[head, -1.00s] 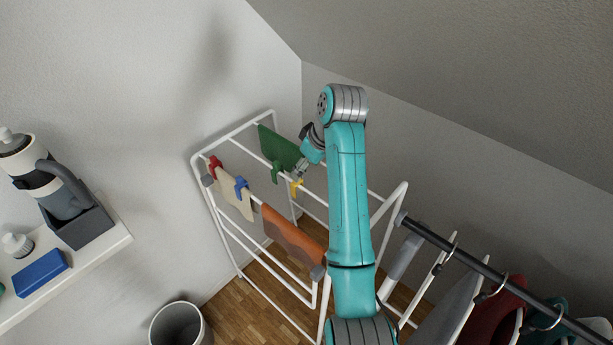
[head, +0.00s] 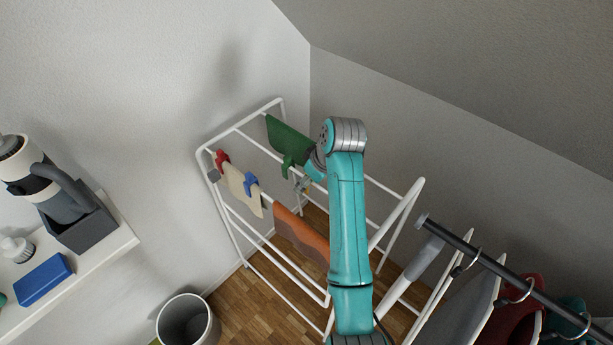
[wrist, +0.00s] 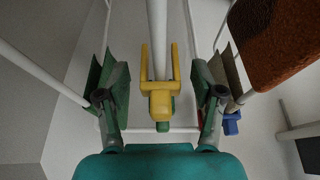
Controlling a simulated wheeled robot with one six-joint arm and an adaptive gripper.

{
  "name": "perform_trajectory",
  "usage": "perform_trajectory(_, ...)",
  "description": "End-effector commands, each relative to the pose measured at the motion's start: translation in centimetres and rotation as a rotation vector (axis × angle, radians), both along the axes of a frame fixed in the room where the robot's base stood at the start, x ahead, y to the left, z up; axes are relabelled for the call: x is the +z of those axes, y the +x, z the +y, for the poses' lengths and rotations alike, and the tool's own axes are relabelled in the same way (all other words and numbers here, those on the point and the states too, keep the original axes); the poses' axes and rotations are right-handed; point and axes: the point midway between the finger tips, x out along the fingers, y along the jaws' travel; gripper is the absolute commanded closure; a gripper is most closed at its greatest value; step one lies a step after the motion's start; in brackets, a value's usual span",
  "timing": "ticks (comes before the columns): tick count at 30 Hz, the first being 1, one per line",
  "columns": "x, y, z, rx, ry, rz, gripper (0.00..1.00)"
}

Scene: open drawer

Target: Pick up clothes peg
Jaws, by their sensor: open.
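The yellow clothes peg (wrist: 160,102) sits on a white bar of the drying rack in the wrist view, its two prongs on either side of the bar. My gripper (wrist: 160,92) is open, with one finger on each side of the peg and a visible gap on both sides. In the head view my gripper (head: 302,184) is at the rack's bar beside the green cloth, and it mostly hides the yellow peg there.
The white rack (head: 262,236) also carries a green cloth (head: 287,137), a beige cloth (head: 240,188) with red (head: 221,160) and blue (head: 251,184) pegs, and an orange-brown cloth (head: 300,236). A clothes rail (head: 470,249) stands right, a bin (head: 187,322) below.

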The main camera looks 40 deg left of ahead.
Motion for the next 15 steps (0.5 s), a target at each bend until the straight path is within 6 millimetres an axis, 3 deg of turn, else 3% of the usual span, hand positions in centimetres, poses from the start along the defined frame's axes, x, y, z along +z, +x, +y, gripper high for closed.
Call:
perform_trajectory(6,-0.05,-0.01,0.00,0.001,0.001,-0.001,0.33)
perform_trajectory(12,-0.04,0.00,0.00,0.001,0.001,-0.001,0.79)
perform_trajectory(15,-0.05,0.00,0.00,0.001,0.001,-0.001,0.79)
